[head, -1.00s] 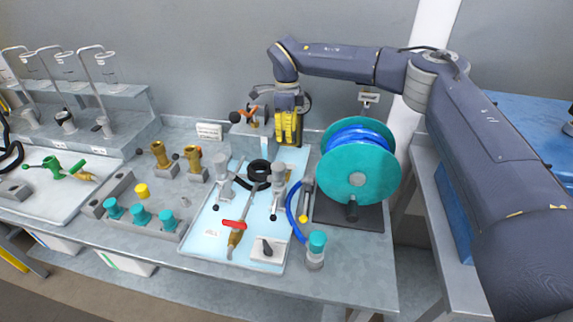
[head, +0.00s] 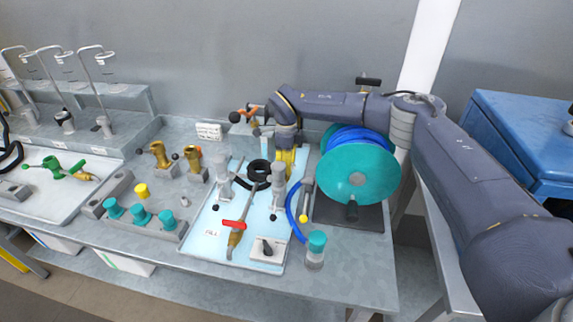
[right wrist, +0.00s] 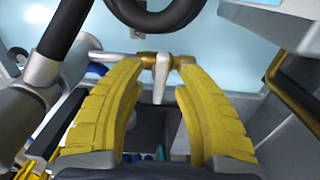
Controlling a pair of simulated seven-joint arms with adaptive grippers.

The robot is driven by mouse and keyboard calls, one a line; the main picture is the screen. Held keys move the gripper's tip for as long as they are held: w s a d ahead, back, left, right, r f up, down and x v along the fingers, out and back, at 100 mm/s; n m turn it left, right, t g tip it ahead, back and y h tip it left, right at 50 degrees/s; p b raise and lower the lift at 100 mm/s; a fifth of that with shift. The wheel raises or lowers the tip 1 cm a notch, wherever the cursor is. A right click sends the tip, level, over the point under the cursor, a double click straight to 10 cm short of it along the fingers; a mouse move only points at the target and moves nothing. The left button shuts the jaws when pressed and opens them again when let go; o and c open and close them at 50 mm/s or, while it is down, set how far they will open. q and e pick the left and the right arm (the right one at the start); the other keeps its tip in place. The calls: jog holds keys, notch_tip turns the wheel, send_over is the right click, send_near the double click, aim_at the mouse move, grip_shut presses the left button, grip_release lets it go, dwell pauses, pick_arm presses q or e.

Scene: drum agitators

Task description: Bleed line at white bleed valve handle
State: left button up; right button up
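The white bleed valve handle (right wrist: 161,78) is a short pale lever on a brass fitting (right wrist: 148,57) in the right wrist view. It shows between my two yellow fingertips, with a visible gap on each side; I cannot tell how deep between them it lies. My right gripper (right wrist: 158,90) is open and empty. In the head view my right gripper (head: 285,163) points down over the back of the light blue tray (head: 204,226), beside a grey upright fitting (head: 279,187). The arm and gripper hide the handle there. My left gripper is not in view.
A teal reel (head: 360,175) with blue hose stands close to the right. A black hose coil (head: 258,172) and a red handle (head: 234,224) lie on the tray. Brass valves (head: 193,162) stand to the left. In the wrist view a black hose (right wrist: 62,28) passes close by.

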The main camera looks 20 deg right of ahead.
dwell(0.3)
grip_shut()
jog(key=shift+n, duration=0.3)
jog(key=n, duration=0.3)
jog(key=shift+n, duration=0.3)
jog(key=n, duration=0.4)
jog(key=shift+n, duration=0.3)
jog(key=n, duration=0.4)
jog(key=shift+n, duration=2.5)
